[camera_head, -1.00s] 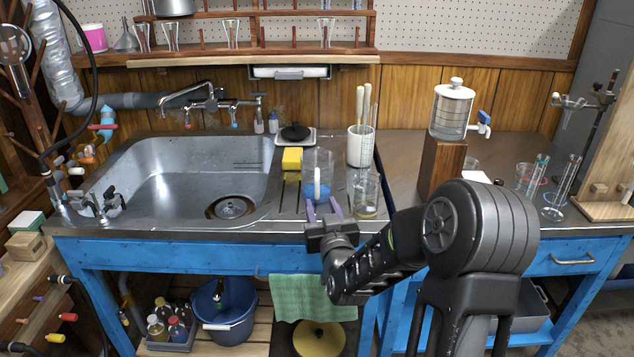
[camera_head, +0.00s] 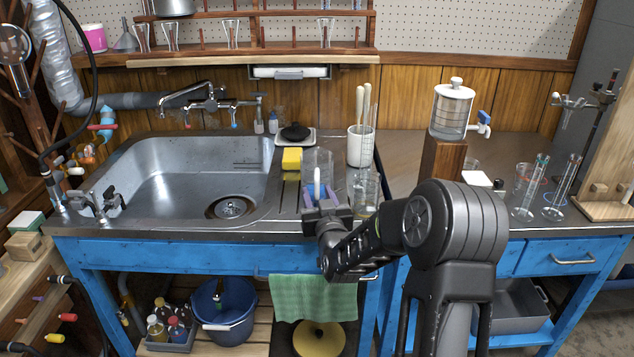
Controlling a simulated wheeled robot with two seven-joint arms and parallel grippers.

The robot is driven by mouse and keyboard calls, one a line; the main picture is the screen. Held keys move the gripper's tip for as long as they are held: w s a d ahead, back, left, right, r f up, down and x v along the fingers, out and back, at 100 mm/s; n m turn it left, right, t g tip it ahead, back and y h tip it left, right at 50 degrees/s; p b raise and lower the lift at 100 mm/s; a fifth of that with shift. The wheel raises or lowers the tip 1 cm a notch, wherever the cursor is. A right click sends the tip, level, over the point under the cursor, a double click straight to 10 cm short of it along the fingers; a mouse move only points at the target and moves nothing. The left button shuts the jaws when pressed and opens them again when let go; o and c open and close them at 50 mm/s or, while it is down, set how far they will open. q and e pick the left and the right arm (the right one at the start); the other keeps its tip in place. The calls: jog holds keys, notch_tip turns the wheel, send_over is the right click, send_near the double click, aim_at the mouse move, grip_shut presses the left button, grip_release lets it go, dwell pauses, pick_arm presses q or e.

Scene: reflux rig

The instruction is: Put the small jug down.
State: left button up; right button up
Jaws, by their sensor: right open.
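The small jug (camera_head: 318,160) is a clear vessel standing upright on the counter's ribbed drainer, right of the sink basin. Its narrow, light-coloured handle faces me. My right gripper (camera_head: 320,194) is in front of the jug. It is open, with its purple fingers one on each side of the handle and gaps visible between. The gripper body hides the lower front of the jug, so I cannot see its base. My left gripper is not in view.
A clear beaker (camera_head: 366,192) stands close right of the gripper. A white pot with rods (camera_head: 360,148) and a yellow sponge (camera_head: 292,158) are behind. A wooden block (camera_head: 442,165) carries a dispenser (camera_head: 452,110). The sink basin (camera_head: 180,185) is empty.

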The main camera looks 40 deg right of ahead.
jog(key=shift+c, duration=0.2)
grip_shut()
dwell(0.4)
dwell(1.0)
